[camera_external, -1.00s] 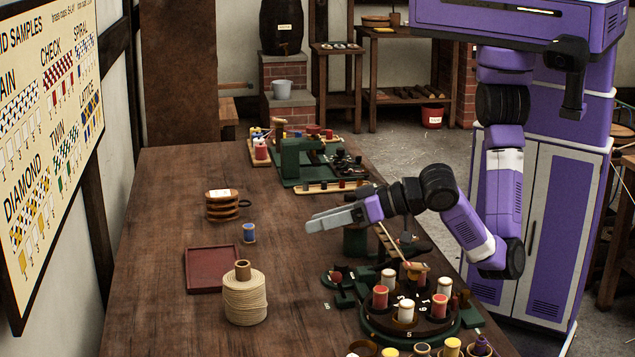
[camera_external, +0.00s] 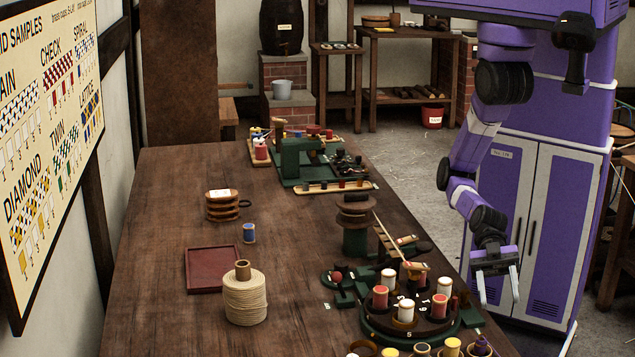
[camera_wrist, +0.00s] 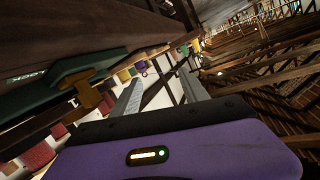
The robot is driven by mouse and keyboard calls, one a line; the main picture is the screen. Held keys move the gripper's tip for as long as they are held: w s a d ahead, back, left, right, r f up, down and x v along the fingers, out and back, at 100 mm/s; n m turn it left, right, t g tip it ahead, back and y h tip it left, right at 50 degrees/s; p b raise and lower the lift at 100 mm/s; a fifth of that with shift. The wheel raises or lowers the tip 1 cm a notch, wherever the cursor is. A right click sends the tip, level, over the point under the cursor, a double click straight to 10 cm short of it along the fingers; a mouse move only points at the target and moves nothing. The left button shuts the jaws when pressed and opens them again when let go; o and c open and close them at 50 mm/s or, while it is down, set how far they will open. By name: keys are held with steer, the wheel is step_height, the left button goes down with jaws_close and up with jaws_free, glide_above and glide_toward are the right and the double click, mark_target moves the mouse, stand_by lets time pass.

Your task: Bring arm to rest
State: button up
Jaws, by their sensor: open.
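My purple arm hangs down at the right of the external view, just off the right edge of the wooden table (camera_external: 165,265). My gripper (camera_external: 499,303) points down in front of my purple cabinet body, with its two grey fingers apart and nothing between them. In the wrist view the fingers of my gripper (camera_wrist: 160,92) also stand apart and empty. The table's side and underside fill the upper left of that view, tilted.
A green round stand with several spools (camera_external: 375,332) stands at the table's right edge, close left of my gripper. A cream twine spool (camera_external: 245,302), a red tray (camera_external: 205,280) and a blue spool (camera_external: 249,233) lie farther left. Floor shows behind the table.

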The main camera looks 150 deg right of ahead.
steer(key=s+d+r+m+h, duration=0.1)
steer(key=s+d+h, duration=0.2)
steer(key=s+d, duration=0.4)
steer(key=s+d+r+m+t+h, duration=0.1)
steer(key=s+d+h, duration=0.3)
steer(key=s, duration=0.9)
steer(key=d+r, duration=0.1)
steer(key=d, duration=0.2)
steer(key=shift+s+d+m+p, duration=0.3)
steer(key=shift+s+d, duration=0.05)
